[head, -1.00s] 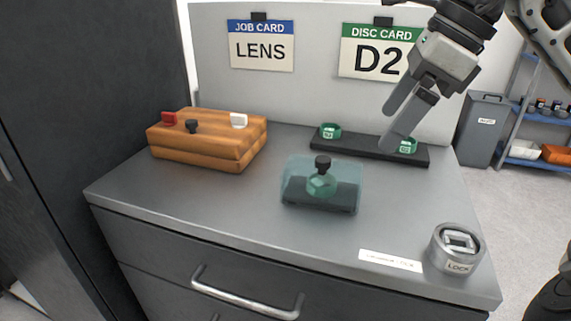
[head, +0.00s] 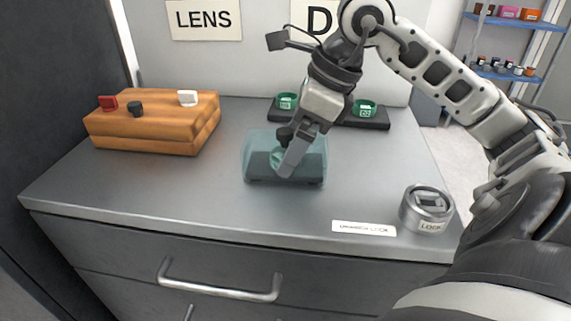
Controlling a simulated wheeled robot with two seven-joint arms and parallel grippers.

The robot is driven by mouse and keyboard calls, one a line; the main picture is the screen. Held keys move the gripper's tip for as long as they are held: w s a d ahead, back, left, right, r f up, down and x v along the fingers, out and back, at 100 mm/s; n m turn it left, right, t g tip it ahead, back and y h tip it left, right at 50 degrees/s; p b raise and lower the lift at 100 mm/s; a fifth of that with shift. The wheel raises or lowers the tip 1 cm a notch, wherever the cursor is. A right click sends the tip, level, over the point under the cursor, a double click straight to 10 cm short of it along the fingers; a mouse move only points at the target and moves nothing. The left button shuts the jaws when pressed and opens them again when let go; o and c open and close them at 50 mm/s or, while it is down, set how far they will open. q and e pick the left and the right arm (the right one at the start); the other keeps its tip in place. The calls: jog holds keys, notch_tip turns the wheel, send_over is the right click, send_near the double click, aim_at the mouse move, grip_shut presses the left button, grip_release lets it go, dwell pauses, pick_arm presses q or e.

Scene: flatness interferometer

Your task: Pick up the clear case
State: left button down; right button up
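The clear case (head: 314,150) is a see-through teal box with a dark knob on top. It stands on a dark base on the grey cabinet top, with a green piece (head: 277,157) inside. My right gripper (head: 290,160) comes down over the case from the upper right. One finger crosses in front of the knob and the case's front. The knob is partly hidden, and I cannot tell whether the fingers grip it or only stand around it. My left gripper is not in view.
A wooden block (head: 150,130) with red, black and white knobs stands at left. Behind the case is a dark rack (head: 375,123) with green discs (head: 287,101). A round metal lock (head: 427,209) sits at front right. The left front of the top is clear.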

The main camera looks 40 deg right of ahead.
jog(key=shift+x, duration=1.85)
jog(key=c, duration=1.2)
jog(key=shift+r, duration=0.2)
